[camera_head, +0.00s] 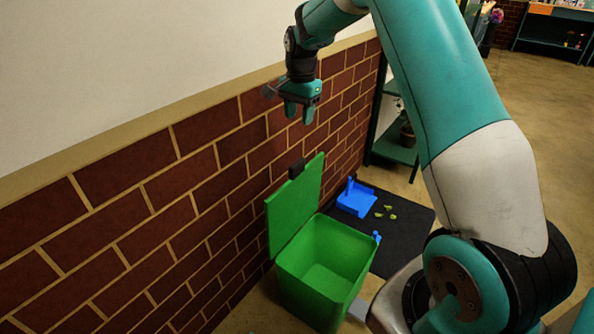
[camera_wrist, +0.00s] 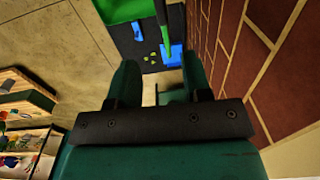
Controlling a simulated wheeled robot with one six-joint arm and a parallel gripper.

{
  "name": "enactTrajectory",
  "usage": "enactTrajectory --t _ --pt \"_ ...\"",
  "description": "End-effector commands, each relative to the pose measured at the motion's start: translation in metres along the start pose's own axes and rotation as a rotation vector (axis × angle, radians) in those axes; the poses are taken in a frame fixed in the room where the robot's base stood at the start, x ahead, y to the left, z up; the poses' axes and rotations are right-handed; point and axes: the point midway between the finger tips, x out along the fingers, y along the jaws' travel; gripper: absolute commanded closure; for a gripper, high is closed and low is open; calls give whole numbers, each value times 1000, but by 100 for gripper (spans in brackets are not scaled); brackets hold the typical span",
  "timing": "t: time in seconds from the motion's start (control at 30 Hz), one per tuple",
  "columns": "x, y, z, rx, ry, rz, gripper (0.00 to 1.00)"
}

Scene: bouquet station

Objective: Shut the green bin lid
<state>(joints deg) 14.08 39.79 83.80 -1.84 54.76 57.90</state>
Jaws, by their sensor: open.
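The green bin (camera_head: 325,270) stands on the floor beside the brick wall, open and with no contents visible inside. Its green lid (camera_head: 297,205) is raised nearly upright at the wall side, with a dark block (camera_head: 297,168) on its upper edge. My gripper (camera_head: 299,118) is open and empty, in the air above the lid and apart from it. In the wrist view my two fingers (camera_wrist: 160,75) frame the floor, with the bin (camera_wrist: 122,10) at the top and the lid's thin edge (camera_wrist: 163,25) beside it.
A dark mat (camera_head: 405,225) lies behind the bin with a blue dustpan-like piece (camera_head: 356,198) and several yellow-green bits (camera_head: 385,211). A dark shelf (camera_head: 392,150) with a plant stands farther along the brick wall (camera_head: 190,190). Open floor lies to the right.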

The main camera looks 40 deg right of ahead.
Motion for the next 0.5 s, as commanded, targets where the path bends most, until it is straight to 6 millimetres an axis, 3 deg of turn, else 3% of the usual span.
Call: enactTrajectory --t 0.5 --pt "114 1 2 -7 -3 3 55"
